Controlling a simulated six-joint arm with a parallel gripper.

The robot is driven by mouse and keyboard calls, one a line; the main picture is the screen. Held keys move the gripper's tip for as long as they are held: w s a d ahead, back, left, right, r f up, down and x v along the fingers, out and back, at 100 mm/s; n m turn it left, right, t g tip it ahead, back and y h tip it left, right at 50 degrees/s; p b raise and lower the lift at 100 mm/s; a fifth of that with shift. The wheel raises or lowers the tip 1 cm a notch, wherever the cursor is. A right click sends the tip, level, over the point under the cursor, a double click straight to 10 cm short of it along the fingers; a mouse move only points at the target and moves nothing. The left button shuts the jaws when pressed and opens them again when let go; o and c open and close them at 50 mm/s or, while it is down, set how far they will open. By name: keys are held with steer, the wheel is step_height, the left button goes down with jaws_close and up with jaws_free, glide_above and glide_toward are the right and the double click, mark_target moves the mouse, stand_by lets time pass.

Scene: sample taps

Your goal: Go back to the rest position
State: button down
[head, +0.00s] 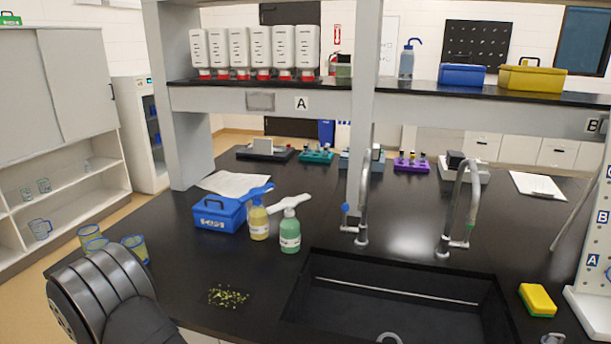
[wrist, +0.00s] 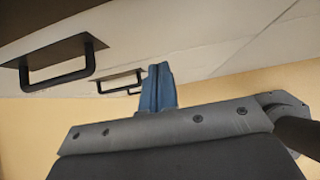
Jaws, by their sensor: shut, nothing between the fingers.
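My gripper (wrist: 158,88) shows in the wrist view, with its blue fingers together and nothing between them. It points toward pale cabinet fronts with black handles (wrist: 60,68), and I cannot tell how far it is from them. In the head view only a dark segmented part of my arm shows at the lower left, by the front edge of the black bench (head: 190,285). The gripper itself is out of that view. Two sink taps, one at left (head: 362,200) and one at right (head: 460,205), stand behind the black sink (head: 400,305).
Glass beakers (head: 134,248) stand near my arm at the bench's left edge. A blue box (head: 218,215), a yellow bottle (head: 258,222) and a green bottle (head: 290,232) stand behind. Green-yellow bits (head: 228,297) lie in front. A sponge (head: 537,300) lies right of the sink.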

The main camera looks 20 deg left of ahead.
steer(key=shift+w, duration=1.4)
steer(key=s+f+v, duration=0.1)
steer(key=v, duration=0.8)
steer(key=shift+s, duration=0.5)
steer(key=shift+f, duration=0.15)
